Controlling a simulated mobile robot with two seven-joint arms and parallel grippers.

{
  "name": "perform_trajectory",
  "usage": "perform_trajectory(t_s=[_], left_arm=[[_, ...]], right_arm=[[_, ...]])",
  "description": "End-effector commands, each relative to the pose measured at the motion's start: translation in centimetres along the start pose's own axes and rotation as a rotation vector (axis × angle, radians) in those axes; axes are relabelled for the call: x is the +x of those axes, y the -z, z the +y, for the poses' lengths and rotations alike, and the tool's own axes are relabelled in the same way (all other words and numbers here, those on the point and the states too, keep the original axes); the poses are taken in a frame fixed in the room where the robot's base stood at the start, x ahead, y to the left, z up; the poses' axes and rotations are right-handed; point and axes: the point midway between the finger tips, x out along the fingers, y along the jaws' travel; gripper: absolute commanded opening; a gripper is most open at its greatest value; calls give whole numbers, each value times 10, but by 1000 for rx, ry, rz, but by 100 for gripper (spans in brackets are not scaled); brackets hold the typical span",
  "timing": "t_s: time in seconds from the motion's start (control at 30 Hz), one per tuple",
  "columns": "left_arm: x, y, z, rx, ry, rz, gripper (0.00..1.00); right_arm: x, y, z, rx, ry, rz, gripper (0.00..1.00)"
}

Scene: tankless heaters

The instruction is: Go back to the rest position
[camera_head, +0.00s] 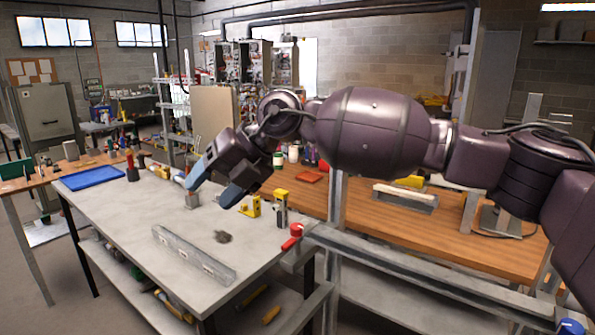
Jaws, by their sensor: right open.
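My right arm comes in from the right edge and reaches across the middle of the view. Its gripper (210,190) hangs above the grey workbench (165,218), with two blue-grey fingers spread apart and nothing seen between them. The fingers point down and to the left. The gripper looks clear of the bench top. My left gripper does not show.
A wooden bench (365,222) stands behind my arm. The grey bench's middle is mostly clear.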

Motion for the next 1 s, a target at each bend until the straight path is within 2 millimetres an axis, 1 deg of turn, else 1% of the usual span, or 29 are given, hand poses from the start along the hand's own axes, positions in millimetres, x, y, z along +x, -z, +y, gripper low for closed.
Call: perform_trajectory(t_s=[0.03, 0.1, 0.2, 0.3, 0.37, 0.43, 0.57, 0.67, 0.77, 0.8, 0.87, 0.9, 0.97, 1.0], left_arm=[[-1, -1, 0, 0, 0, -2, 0], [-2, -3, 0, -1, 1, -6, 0], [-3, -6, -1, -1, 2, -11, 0], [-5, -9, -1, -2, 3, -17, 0], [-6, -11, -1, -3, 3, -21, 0], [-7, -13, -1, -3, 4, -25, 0], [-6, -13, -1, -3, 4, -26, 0], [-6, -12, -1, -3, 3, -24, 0], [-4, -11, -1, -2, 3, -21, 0], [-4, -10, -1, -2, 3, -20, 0], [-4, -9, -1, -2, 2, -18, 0], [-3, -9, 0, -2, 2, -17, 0], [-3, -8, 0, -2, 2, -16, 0], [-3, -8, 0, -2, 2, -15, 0]], right_arm=[[5, 3, 20, -15, -121, -19, 63], [5, 6, 45, -19, -295, -59, 63], [0, 7, 70, 22, -540, -136, 63], [-12, 5, 77, 108, -744, -225, 63], [-20, 2, 74, 171, -843, -279, 63], [-28, -1, 66, 252, -941, -340, 63], [-42, -6, 37, 421, -1084, -453, 63], [-51, -8, 7, 561, -1166, -536, 63], [-56, -6, -29, 707, -1228, -614, 63], [-58, -4, -44, 767, -1248, -645, 63], [-59, 0, -68, 856, -1275, -686, 63], [-59, 4, -85, 916, -1289, -713, 63], [-59, 11, -110, 1005, -1307, -752, 63], [-59, 16, -127, 1065, -1316, -778, 63]])
